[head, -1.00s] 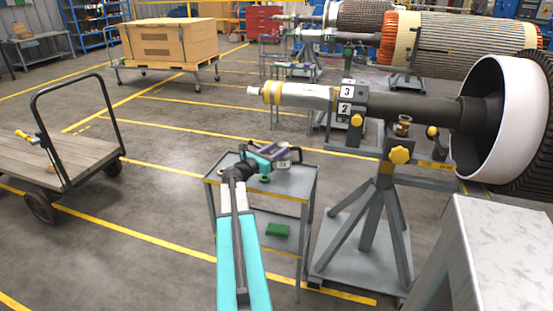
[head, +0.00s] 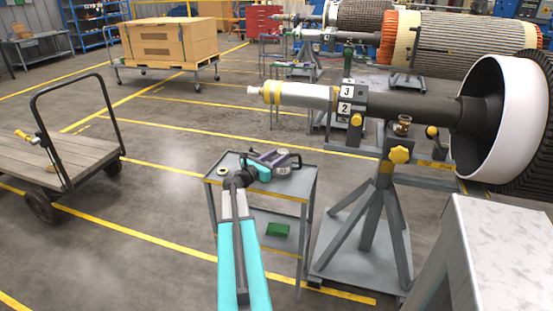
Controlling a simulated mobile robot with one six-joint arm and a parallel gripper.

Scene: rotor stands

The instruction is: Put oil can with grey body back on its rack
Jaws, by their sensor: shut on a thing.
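My gripper (head: 286,159) is over the top of the grey trolley (head: 300,184), in the middle of the head view. Its purple jaws are shut on a small grey thing, which looks like the oil can with grey body (head: 283,167). The can is small and partly covered by the jaws. I cannot tell whether it touches the trolley top. I cannot pick out its rack for certain. A small brass-coloured vessel (head: 404,124) stands on the rotor stand (head: 372,210) to the right, apart from my gripper.
The rotor shaft (head: 410,105) runs above and behind on the right. A white-topped block (head: 500,225) is at front right. The floor on the left is clear up to the flatbed cart (head: 70,165).

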